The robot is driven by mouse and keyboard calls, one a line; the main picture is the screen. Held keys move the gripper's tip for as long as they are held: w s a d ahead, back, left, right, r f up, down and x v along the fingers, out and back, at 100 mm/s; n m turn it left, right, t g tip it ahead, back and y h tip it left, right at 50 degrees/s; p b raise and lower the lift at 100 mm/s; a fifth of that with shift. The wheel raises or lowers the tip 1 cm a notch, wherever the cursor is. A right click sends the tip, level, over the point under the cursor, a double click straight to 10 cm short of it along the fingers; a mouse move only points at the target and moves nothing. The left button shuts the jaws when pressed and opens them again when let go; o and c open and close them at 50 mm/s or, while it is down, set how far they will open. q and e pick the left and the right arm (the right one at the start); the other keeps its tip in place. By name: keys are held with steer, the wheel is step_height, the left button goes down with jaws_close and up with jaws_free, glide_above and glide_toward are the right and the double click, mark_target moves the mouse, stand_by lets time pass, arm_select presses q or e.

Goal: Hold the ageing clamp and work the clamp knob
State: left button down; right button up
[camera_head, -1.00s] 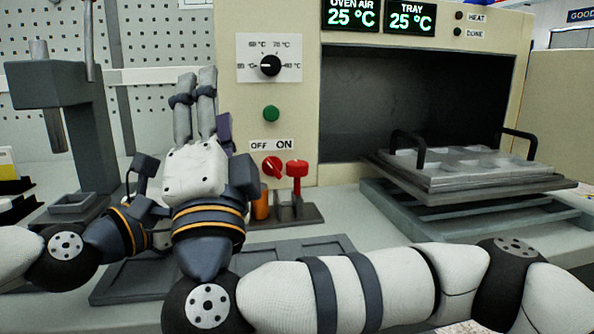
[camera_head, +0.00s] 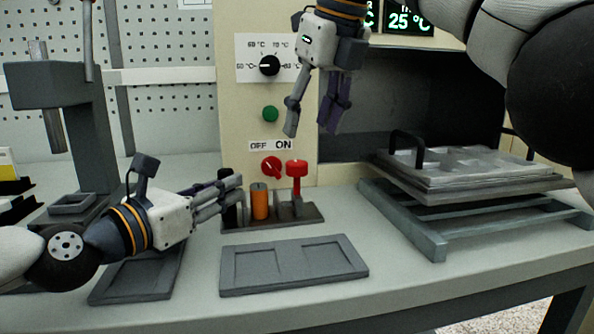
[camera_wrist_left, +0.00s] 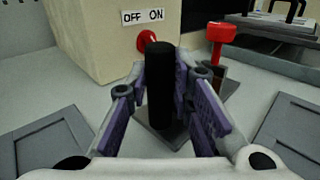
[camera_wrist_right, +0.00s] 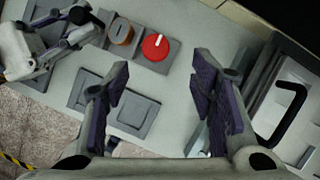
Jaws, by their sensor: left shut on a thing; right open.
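The ageing clamp stands on the bench before the oven. Its dark base (camera_head: 311,219) carries a black post (camera_wrist_left: 160,85), an orange cylinder (camera_head: 260,203) and the red clamp knob (camera_head: 296,167) on a stem. My left gripper (camera_head: 231,194) is shut on the black post, which stands upright between its fingers in the left wrist view. The fingers partly cover the post in the head view. My right gripper (camera_head: 311,128) is open, empty and pointing down, above the clamp. The red knob (camera_wrist_right: 155,47) shows beyond its fingers in the right wrist view, apart from them.
The oven panel has a red OFF/ON switch (camera_head: 272,165), green button (camera_head: 270,114) and black dial (camera_head: 270,65). A recessed grey plate (camera_head: 292,268) lies in front of the clamp. A tray on a rack (camera_head: 433,241) stands right. A press (camera_head: 90,130) stands left.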

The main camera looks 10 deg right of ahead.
mark_target(300, 163)
steer(key=x, duration=0.7)
steer(key=shift+a+f, duration=0.15)
steer(key=shift+a, duration=0.1)
jaws_close()
steer(key=m+h, duration=0.1)
steer(key=m, duration=0.2)
steer(key=m+h, duration=0.1)
steer(key=m, duration=0.2)
steer(key=shift+a, duration=0.15)
steer(key=shift+m+h, duration=0.5)
steer(key=shift+m, duration=0.7)
jaws_free()
steer(key=shift+d, duration=0.25)
